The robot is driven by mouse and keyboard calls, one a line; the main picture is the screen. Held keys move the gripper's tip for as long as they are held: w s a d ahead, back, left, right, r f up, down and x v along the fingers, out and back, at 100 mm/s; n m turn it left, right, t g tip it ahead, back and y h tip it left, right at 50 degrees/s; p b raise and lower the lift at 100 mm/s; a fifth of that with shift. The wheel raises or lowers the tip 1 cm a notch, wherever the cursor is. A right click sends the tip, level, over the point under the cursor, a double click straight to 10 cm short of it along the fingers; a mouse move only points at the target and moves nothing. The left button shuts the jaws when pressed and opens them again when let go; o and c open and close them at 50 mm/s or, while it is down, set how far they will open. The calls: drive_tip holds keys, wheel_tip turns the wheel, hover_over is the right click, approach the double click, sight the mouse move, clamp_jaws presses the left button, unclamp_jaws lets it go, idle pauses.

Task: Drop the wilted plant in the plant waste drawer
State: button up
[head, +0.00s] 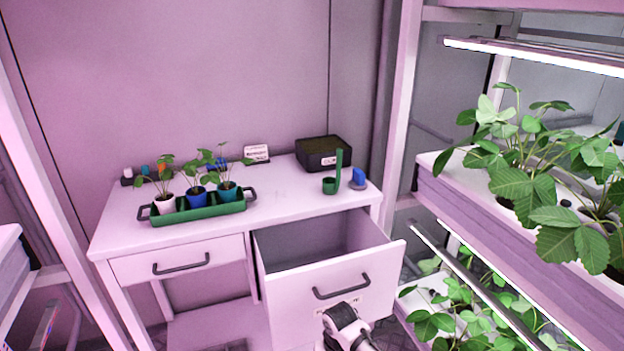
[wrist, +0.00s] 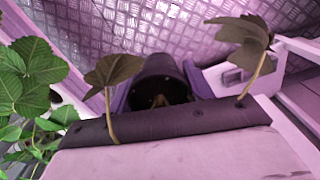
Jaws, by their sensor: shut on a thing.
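The wilted plant (wrist: 113,72) shows in the wrist view as brownish, drooping leaves on thin pale stems. In the head view a pulled-out drawer (head: 285,288) stands open at the right of the white desk; the visible part inside looks bare. Its front label is partly covered by my arm and cannot be read. Neither my gripper nor the wilted plant can be made out in the head view.
The left drawer (head: 150,262) is shut. A rack (head: 470,205) of leafy plants stands close at right.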

drive_tip(key=s+a+f+m, duration=0.1)
drive_tip(key=s+a+f, duration=0.1)
drive_tip(key=a+f, duration=0.4)
drive_tip(key=shift+s+f+m, duration=0.2)
drive_tip(key=shift+s+m, duration=0.1)
